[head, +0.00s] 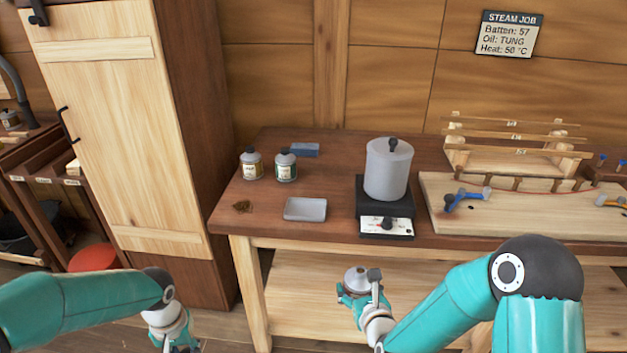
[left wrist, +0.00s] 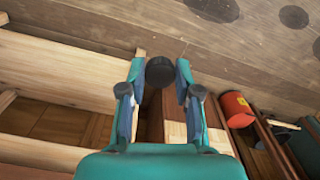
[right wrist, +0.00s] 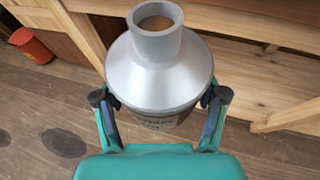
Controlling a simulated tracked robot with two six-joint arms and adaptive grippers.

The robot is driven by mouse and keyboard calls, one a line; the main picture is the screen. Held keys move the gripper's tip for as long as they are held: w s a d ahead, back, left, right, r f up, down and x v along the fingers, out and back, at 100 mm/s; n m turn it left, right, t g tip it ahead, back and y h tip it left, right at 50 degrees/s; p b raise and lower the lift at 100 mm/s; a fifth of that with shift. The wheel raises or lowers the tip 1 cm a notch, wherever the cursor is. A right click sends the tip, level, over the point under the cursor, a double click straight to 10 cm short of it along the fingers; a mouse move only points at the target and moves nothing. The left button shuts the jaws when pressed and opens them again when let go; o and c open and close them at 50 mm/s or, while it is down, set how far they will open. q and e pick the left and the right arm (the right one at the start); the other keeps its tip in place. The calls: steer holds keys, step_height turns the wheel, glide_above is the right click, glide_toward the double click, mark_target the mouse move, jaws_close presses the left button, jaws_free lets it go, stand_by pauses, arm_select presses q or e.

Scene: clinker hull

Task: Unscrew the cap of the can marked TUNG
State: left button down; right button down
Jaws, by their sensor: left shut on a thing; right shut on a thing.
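A metal can with a cone-shaped shoulder (right wrist: 160,75) is held in my right gripper (right wrist: 160,100), which is shut around its body. Its neck is open, and brownish contents show inside. Its label is mostly hidden and I cannot read it. In the head view the can (head: 356,276) is in front of the bench, below its top. My left gripper (left wrist: 160,70) is shut on a round black cap (left wrist: 161,72), apart from the can. In the head view the left gripper (head: 182,345) is low at the bottom edge, partly cut off.
Two capped cans (head: 251,164) (head: 286,166) stand on the bench (head: 260,216), their labels too small to read. A grey tray (head: 305,209), a pot (head: 388,170) on a hotplate (head: 385,224) and a board with a batten (head: 520,222) are there too. A sign (head: 508,33) reads "Oil: TUNG".

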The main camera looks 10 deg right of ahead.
arm_select(q)
steer(key=shift+w+d, duration=0.15)
steer(key=shift+d, duration=0.15)
arm_select(e)
steer(key=shift+d, duration=0.3)
